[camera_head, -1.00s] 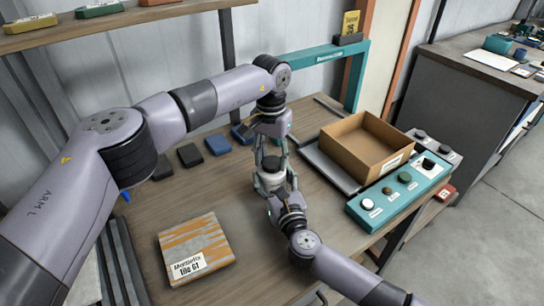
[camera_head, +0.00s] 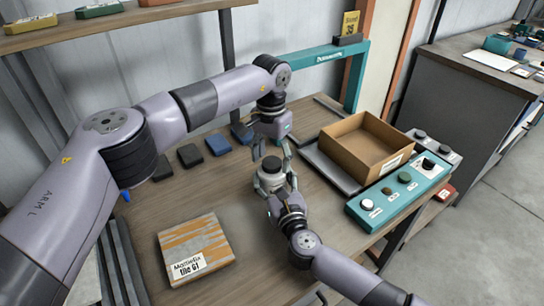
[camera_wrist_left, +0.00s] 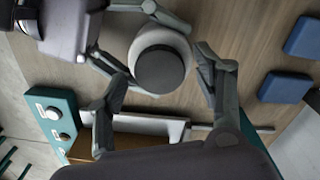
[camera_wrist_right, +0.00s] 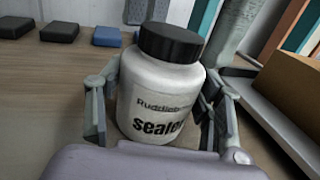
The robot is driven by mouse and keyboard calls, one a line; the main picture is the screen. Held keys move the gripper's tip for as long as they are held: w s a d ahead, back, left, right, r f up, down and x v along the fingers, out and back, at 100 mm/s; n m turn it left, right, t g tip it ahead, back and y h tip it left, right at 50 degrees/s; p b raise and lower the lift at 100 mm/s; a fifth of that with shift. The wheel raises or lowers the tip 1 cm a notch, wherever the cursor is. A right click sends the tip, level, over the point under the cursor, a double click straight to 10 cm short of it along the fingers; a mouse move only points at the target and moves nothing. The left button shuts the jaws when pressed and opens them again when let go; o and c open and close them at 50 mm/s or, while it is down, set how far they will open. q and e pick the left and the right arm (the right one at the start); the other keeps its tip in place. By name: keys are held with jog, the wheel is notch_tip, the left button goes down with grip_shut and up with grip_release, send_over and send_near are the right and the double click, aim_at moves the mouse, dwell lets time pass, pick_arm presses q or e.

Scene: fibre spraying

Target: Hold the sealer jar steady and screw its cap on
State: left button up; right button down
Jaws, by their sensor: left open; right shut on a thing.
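The white sealer jar (camera_wrist_right: 160,108) stands upright on the table, its black cap (camera_wrist_right: 172,42) sitting on its mouth. The jar also shows in the head view (camera_head: 267,184). My right gripper (camera_head: 272,190) is shut around the jar's body from the front, one finger on each side. My left gripper (camera_head: 272,150) is open above the jar and points down. In the left wrist view its fingers (camera_wrist_left: 160,90) stand apart on either side of the cap (camera_wrist_left: 160,69) without touching it. Whether the cap is fully tight cannot be seen.
An open cardboard box (camera_head: 368,146) stands to the right, behind a teal button panel (camera_head: 399,191). A striped tile (camera_head: 195,248) lies at the front left. Dark and blue blocks (camera_head: 217,144) lie in a row at the back.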

pick_arm(q)
jog(key=shift+r, duration=2.25)
jog(key=shift+c, duration=0.3)
